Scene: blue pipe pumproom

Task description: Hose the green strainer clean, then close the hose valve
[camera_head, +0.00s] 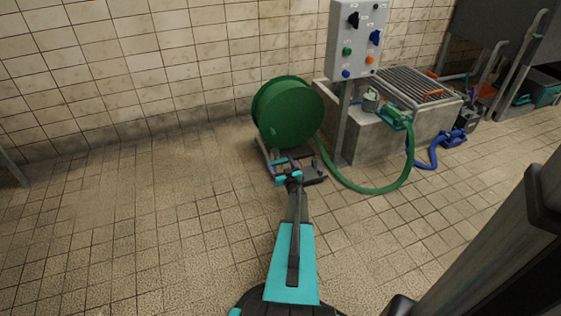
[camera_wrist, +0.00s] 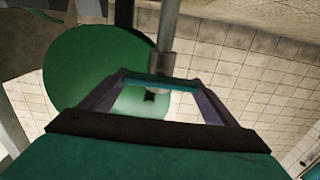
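My gripper (camera_head: 290,177) is low, just in front of the green hose reel's stand. In the wrist view, its dark fingers lean inward to a teal bar (camera_wrist: 160,82). I cannot tell whether this bar is the fingertips or a handle between them. A grey metal pipe (camera_wrist: 168,30) with a fitting lies just behind it; contact is unclear. The green hose (camera_head: 380,189) loops from the reel across the floor to a teal nozzle (camera_head: 394,117) on the trough's edge. A small grey-green pot-like thing (camera_head: 370,101), possibly the strainer, stands at the trough's left end. No water shows.
The green reel (camera_head: 288,111) stands near the tiled wall; it also fills the left of the wrist view (camera_wrist: 85,65). A control panel (camera_head: 356,40) rises beside the concrete trough (camera_head: 375,145). A blue hose (camera_head: 433,152) lies at right. The left floor is clear.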

